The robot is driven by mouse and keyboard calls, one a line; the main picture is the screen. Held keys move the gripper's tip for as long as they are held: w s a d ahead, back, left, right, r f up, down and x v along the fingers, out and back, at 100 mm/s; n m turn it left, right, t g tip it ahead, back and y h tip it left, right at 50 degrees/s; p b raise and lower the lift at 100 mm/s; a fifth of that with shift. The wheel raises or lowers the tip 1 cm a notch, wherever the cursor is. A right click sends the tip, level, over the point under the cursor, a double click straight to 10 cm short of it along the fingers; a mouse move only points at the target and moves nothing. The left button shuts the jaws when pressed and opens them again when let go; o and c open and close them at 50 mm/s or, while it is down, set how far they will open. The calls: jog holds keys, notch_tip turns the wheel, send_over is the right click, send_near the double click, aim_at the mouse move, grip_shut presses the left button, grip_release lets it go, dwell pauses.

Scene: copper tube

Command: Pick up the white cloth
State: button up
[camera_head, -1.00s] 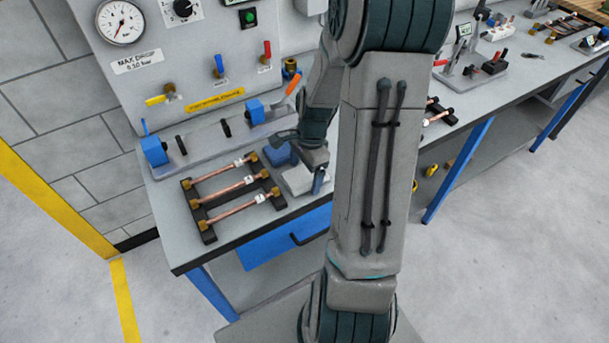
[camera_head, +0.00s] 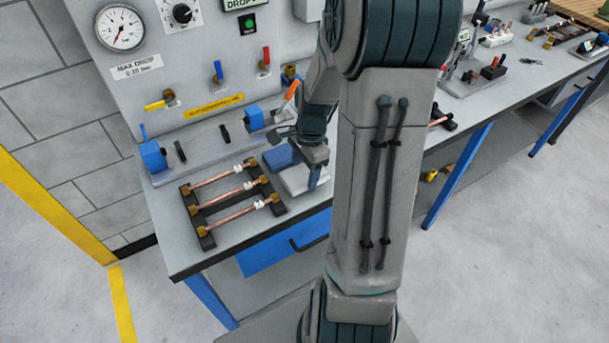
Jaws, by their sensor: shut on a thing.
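The white cloth (camera_head: 296,183) is a pale folded pad near the bench's front edge, just right of the copper tube rack. A blue folded pad (camera_head: 281,158) lies behind it. My gripper (camera_head: 315,179) points down at the right part of the white cloth and is shut on it. One finger shows in front of the cloth; the other is hidden. I cannot tell whether the cloth is clear of the bench top.
A black rack (camera_head: 206,234) with several copper tubes is close on the left. Blue clamps (camera_head: 153,155) and the gauge panel (camera_head: 190,60) stand behind. My arm hides the bench's middle. More tools and fittings stand on the bench's far right.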

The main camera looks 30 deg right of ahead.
jog(key=w+d+r+b, duration=0.1)
jog(key=w+d+r, duration=0.6)
jog(key=w+r, duration=0.1)
jog(key=shift+w+d+r+b, duration=0.15)
jog(key=shift+w+d+b, duration=0.15)
jog(key=shift+w+d, duration=0.1)
jog(key=shift+o, duration=0.5)
jog(key=shift+s, duration=0.1)
